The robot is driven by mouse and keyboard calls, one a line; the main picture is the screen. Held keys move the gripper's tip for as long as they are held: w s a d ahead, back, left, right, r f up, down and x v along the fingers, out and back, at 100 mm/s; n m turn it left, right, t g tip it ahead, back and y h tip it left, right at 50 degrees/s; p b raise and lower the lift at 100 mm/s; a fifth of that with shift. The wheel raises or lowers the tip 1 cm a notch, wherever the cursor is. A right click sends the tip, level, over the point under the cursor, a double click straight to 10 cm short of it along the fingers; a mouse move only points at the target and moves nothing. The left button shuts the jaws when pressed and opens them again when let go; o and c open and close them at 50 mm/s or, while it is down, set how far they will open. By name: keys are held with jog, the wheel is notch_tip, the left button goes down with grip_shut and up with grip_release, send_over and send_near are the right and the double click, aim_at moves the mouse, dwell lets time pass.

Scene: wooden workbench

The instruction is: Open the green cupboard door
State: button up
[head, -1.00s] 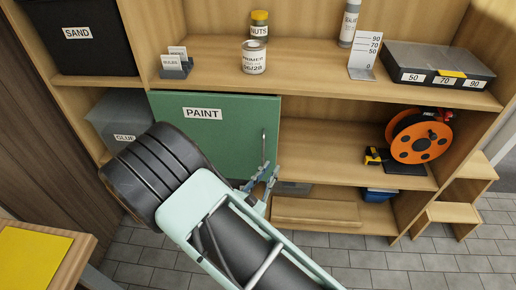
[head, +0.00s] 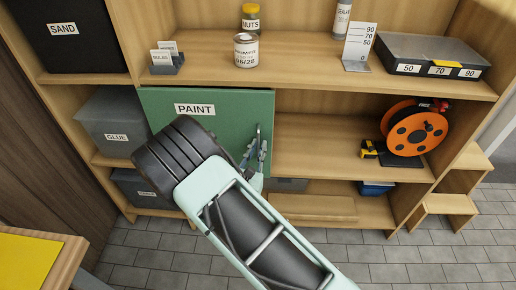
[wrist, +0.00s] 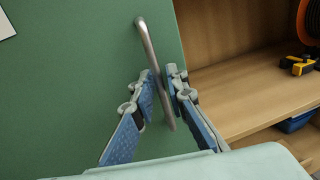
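The green cupboard door (head: 160,100) carries a PAINT label and stands in the shelf unit; it looks closed or nearly so. Its upright metal bar handle (wrist: 148,48) is near the door's right edge. My gripper (head: 254,150) is at the handle in the head view. My arm covers the lower part of the door in the head view.
A grey GLUE bin (head: 112,122) is left of the door. A wooden step (head: 452,203) stands at right. The tiled floor (head: 150,255) in front is clear.

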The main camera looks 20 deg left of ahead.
jog(key=shift+w, duration=0.1)
grip_shut()
dwell(0.4)
